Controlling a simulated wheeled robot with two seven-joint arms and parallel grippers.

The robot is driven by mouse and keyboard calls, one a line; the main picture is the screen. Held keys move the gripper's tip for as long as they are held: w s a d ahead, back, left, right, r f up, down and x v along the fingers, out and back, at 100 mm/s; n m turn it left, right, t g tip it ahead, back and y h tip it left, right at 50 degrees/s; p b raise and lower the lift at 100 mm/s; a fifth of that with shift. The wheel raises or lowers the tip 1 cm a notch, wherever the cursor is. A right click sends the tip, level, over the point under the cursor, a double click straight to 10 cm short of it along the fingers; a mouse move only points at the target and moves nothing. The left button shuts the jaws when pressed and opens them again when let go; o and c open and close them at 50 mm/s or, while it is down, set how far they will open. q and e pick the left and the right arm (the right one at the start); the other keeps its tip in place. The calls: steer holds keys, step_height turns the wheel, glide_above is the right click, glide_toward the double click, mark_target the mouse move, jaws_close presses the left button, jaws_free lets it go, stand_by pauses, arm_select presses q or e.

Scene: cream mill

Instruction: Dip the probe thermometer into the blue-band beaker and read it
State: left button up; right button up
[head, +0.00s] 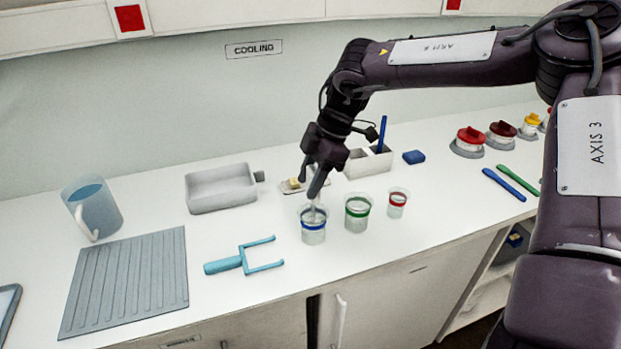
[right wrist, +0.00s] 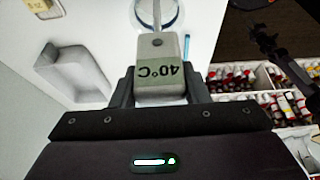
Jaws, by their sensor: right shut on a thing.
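The blue-band beaker (head: 313,236) stands on the white worktop with clear liquid in it. My right gripper (head: 316,192) is above it, shut on the probe thermometer (right wrist: 160,76). The thermometer's lower part reaches down into the beaker's mouth; how deep its tip sits is hard to tell. In the right wrist view its grey-green display shows 40°C, upside down, and the rim of the blue-band beaker (right wrist: 172,22) shows beyond it. A dark arm-like shape at the upper right there may be my left arm; its jaws are unclear.
A green-band beaker (head: 357,223) and a smaller red-band beaker (head: 397,206) stand close on the right. A blue two-pronged tool (head: 228,264) lies at front left. A ribbed grey mat (head: 130,285), a jug (head: 92,208) and a grey tray (head: 220,200) are further left.

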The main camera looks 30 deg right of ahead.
steer(key=shift+b, duration=0.4)
stand_by(0.7)
stand_by(1.3)
steer(key=shift+r+p, duration=3.75)
steer(key=shift+r, duration=1.95)
